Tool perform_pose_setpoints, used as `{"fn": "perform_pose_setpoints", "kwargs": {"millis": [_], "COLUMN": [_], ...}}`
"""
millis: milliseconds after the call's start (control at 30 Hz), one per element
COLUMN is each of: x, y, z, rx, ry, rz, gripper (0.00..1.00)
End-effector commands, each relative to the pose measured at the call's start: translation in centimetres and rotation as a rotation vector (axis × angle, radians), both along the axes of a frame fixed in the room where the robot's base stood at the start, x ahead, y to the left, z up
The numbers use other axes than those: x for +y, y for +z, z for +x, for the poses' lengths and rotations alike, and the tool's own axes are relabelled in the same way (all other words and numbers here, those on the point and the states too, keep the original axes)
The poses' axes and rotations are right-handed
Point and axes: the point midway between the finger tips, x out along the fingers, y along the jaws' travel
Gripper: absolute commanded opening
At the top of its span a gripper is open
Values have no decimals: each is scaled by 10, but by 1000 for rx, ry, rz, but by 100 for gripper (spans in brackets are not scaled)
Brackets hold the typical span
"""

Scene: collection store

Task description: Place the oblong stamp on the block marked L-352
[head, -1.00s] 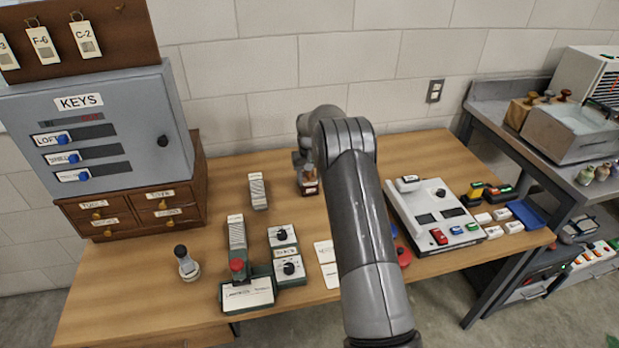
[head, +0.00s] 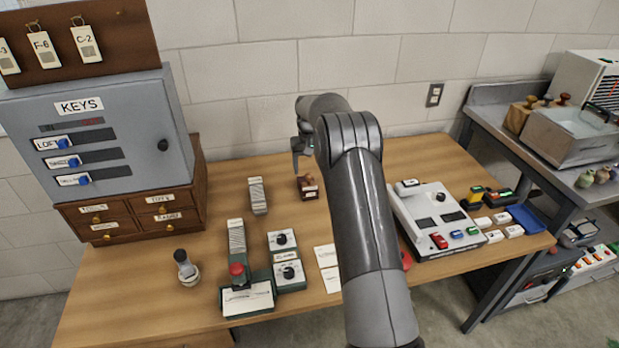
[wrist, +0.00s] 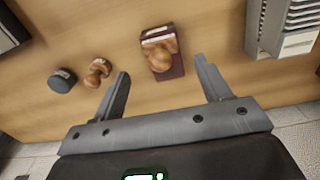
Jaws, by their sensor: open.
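A dark red block (wrist: 175,71) lies on the wooden bench with a wooden-handled stamp (wrist: 158,50) on it. The block (head: 309,192) also shows in the head view, just below my gripper (head: 299,158). A pale label strip is on the block, too small to read. In the wrist view my gripper (wrist: 161,72) is open and empty, its fingers apart on either side of the stamp's line and clear of it. Another wooden stamp (wrist: 97,72) stands on the bench to the left, beside a dark round piece (wrist: 62,80). I cannot tell the stamps' base shapes.
A grey slotted device (wrist: 285,28) is at the wrist view's upper right. In the head view a key cabinet (head: 95,125) stands left, a grey console (head: 445,220) right, and switch boxes (head: 285,255) in front. Bench around the block is mostly bare.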

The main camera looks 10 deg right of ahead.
Motion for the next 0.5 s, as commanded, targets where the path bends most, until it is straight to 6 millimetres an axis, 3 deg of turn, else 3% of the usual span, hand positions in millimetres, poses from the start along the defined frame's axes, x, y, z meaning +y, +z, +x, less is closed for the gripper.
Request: {"fn": "perform_pose_setpoints", "kwargs": {"millis": [100,367,500], "x": [0,0,3], "y": [24,51,77], "z": [0,-1,-13], "rx": [-3,-2,-23], "ry": [0,0,0], "rz": [0,0,-1], "gripper": [70,70,70]}}
